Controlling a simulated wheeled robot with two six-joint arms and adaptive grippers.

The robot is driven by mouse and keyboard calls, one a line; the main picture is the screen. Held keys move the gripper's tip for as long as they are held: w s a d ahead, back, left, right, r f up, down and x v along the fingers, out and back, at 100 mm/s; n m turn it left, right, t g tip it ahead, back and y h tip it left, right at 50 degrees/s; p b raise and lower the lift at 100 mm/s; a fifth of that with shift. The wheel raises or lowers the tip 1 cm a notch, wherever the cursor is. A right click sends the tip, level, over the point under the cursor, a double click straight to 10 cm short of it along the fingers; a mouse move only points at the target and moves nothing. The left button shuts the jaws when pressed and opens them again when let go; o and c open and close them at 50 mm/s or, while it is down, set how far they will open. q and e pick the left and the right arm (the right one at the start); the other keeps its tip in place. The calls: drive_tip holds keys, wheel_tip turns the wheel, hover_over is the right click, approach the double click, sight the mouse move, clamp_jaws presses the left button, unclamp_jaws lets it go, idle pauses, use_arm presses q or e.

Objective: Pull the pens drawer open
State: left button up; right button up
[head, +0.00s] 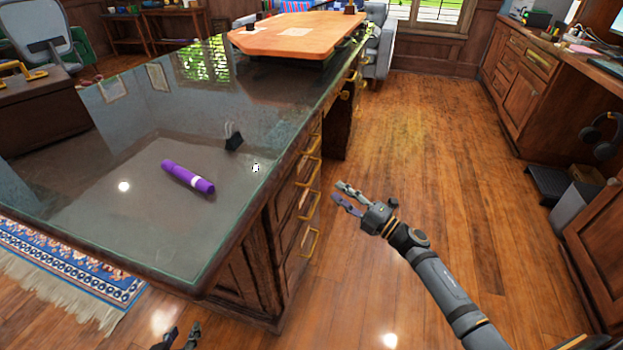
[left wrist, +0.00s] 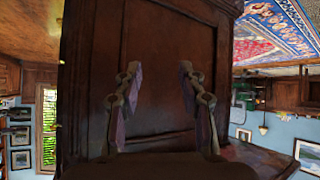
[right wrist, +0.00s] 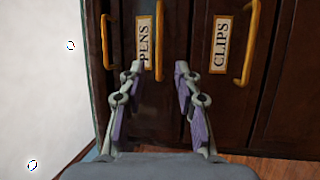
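The pens drawer front shows in the right wrist view, turned sideways, with a white PENS label (right wrist: 145,42) and a brass handle (right wrist: 158,40) just right of the label. My right gripper (right wrist: 153,70) is open and empty, its fingers pointing at the drawer fronts, apart from the handle as far as I can tell. In the head view my right gripper (head: 342,193) is right of the desk's column of brass handles (head: 307,203); labels are unreadable there. My left gripper (left wrist: 158,70) is open and empty, facing a wooden desk panel (left wrist: 155,45); its tips show low in the head view (head: 180,338).
A drawer labelled CLIPS (right wrist: 221,45) has its own handle (right wrist: 247,45) beside the pens drawer. The glass-topped desk (head: 100,190) carries a purple marker (head: 187,177) and a black clip (head: 234,140). Open wooden floor (head: 430,150) lies right of the desk.

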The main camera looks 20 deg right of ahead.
sight(315, 173)
drive_tip(key=b+x, duration=0.1)
drive_tip(key=x, duration=0.9)
drive_tip(key=shift+w+a+r, duration=0.1)
drive_tip(key=shift+w+a, duration=0.05)
use_arm(q)
drive_tip(key=w+r+t, duration=0.5)
drive_tip(key=w+r, duration=0.1)
drive_tip(key=r, duration=0.5)
drive_tip(key=shift+w+a+r+t, duration=0.2)
drive_tip(key=shift+a+r+t, duration=0.1)
drive_tip(key=shift+a+t, duration=0.1)
use_arm(e)
drive_tip(key=shift+c, duration=0.2)
clamp_jaws()
